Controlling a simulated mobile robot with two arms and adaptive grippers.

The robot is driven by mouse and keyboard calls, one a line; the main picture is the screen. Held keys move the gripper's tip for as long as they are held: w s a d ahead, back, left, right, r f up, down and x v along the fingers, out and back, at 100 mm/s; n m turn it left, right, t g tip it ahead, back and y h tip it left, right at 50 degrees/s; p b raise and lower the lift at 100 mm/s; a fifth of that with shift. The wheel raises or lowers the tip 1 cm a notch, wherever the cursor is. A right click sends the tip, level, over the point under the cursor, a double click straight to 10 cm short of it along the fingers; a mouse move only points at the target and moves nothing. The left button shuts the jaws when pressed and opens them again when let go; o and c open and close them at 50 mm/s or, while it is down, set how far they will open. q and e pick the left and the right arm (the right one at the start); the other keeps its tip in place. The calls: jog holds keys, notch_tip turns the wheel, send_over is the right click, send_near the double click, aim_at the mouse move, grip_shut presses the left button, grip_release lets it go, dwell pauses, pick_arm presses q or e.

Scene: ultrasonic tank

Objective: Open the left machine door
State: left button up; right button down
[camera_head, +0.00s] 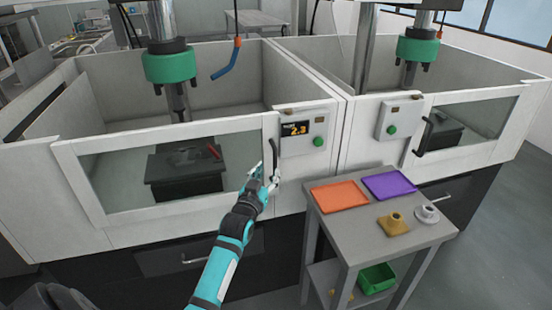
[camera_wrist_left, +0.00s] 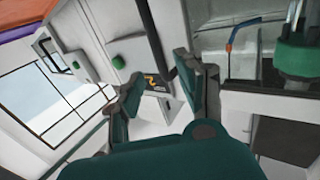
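The left machine door (camera_head: 88,195) is a white-framed window panel on the front of the left machine, and it looks shut. Its dark upright handle (camera_head: 274,155) is at the door's right edge, beside the control box. My left gripper (camera_head: 266,173) is right at the handle's lower part, fingers spread. In the left wrist view the two fingers (camera_wrist_left: 160,88) stand apart, with a dark bar (camera_wrist_left: 152,35), apparently the handle, running down towards the gap. I cannot tell whether a finger touches it. My right gripper is not in view.
The control box (camera_head: 305,130) with a lit display and green button is right of the handle. A grey side table (camera_head: 390,245) holds an orange tray (camera_head: 339,196), a purple tray (camera_head: 388,183) and metal parts. A second machine door (camera_head: 470,125) stands right. Open floor lies far right.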

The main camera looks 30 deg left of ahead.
aim_at(274, 161)
pick_arm(q)
jog(key=x, duration=0.7)
jog(key=shift+w+a, duration=0.1)
jog(key=shift+w, duration=0.25)
jog(key=shift+c, duration=0.2)
grip_shut()
jog(key=shift+f, duration=0.1)
